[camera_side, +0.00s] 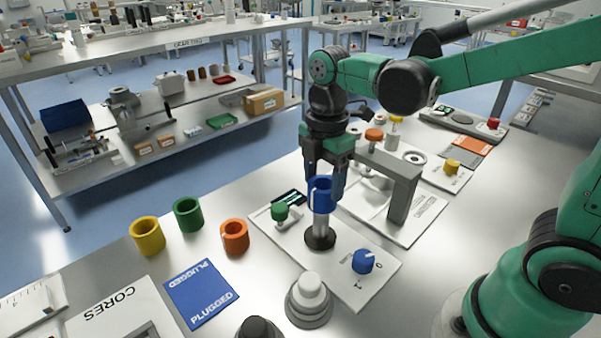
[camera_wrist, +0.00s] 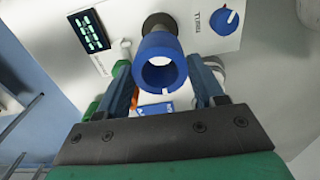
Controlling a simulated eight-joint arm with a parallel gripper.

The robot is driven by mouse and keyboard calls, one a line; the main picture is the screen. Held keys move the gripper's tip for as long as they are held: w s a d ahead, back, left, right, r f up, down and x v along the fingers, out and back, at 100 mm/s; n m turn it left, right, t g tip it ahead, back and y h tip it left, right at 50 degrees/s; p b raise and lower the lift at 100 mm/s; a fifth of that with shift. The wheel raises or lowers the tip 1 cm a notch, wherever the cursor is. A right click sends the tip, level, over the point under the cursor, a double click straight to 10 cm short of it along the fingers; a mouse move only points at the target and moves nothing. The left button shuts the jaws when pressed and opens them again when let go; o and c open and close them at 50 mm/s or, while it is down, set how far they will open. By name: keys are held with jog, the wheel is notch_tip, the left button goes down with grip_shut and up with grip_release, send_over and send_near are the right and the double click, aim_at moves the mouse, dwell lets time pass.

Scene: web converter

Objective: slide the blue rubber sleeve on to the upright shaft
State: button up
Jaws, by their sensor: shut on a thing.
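The blue rubber sleeve (camera_side: 320,194) stands upright at the top of the silver upright shaft (camera_side: 321,223), which rises from a round black base (camera_side: 320,238). My gripper (camera_side: 325,188) points down and is shut on the sleeve, with a finger on each side. In the wrist view the sleeve (camera_wrist: 158,43) shows as an open ring between the fingertips (camera_wrist: 160,66). The shaft shows below the sleeve in the side view. I cannot tell how far the shaft's top reaches inside the sleeve.
The white panel (camera_side: 345,277) around the shaft carries a green knob (camera_side: 280,212) and a blue dial (camera_side: 363,261). A grey bracket (camera_side: 402,190) stands close to my gripper at right. Yellow (camera_side: 147,235), green (camera_side: 188,214) and orange (camera_side: 234,236) sleeves stand at left.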

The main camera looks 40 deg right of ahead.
aim_at(322, 212)
jog(key=shift+f, duration=1.4)
jog(key=shift+f, duration=2.2)
jog(key=o, duration=1.2)
jog(key=shift+o, duration=0.2)
jog(key=shift+r, duration=0.1)
jog(key=shift+r, duration=2.75)
